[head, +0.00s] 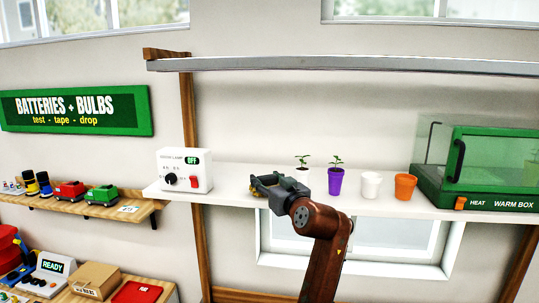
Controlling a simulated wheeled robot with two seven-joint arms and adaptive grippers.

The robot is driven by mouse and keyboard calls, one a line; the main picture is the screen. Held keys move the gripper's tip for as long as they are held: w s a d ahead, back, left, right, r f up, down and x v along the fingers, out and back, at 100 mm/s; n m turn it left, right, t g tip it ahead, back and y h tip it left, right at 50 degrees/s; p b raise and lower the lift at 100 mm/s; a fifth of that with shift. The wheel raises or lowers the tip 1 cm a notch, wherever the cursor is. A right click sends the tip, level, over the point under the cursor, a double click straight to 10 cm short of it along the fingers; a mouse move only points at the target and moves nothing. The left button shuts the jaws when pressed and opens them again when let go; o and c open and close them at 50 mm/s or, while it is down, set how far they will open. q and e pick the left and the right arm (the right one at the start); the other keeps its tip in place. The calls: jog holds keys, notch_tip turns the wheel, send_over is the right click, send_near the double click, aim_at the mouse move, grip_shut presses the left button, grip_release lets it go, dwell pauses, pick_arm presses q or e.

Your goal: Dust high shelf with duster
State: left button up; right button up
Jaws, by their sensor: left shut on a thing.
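The high shelf (360,66) runs across the upper part of the head view, with a pale front edge seen from below, so its top is hidden. My left gripper (262,184) is over the white lower shelf, well below the high shelf. It points left, between the lamp control box and the potted seedlings. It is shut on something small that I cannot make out. No duster can be made out in the view. My right gripper is not in view.
The white lower shelf (238,184) bears a lamp control box (200,158) reading OFF, two seedlings in white (302,174) and purple (335,183) pots, a white cup (371,186), an orange pot (405,187) and a green warm box (490,165). A wooden post (188,115) stands left.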

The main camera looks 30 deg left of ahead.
pick_arm(q)
notch_tip(320, 180, up, 2)
jog(key=shift+s+a+r+p, duration=0.1)
jog(key=shift+s+p, duration=0.05)
jog(key=shift+p, duration=0.15)
jog(key=shift+s+a+r+p, duration=0.15)
jog(key=shift+s+r+p, duration=0.1)
jog(key=shift+r+p, duration=0.45)
notch_tip(320, 180, up, 2)
jog(key=shift+w+r+p, duration=0.15)
jog(key=shift+r+p, duration=0.1)
jog(key=shift+p, duration=0.45)
jog(key=shift+r+p, duration=0.5)
jog(key=shift+r, duration=0.25)
jog(key=shift+f, duration=0.1)
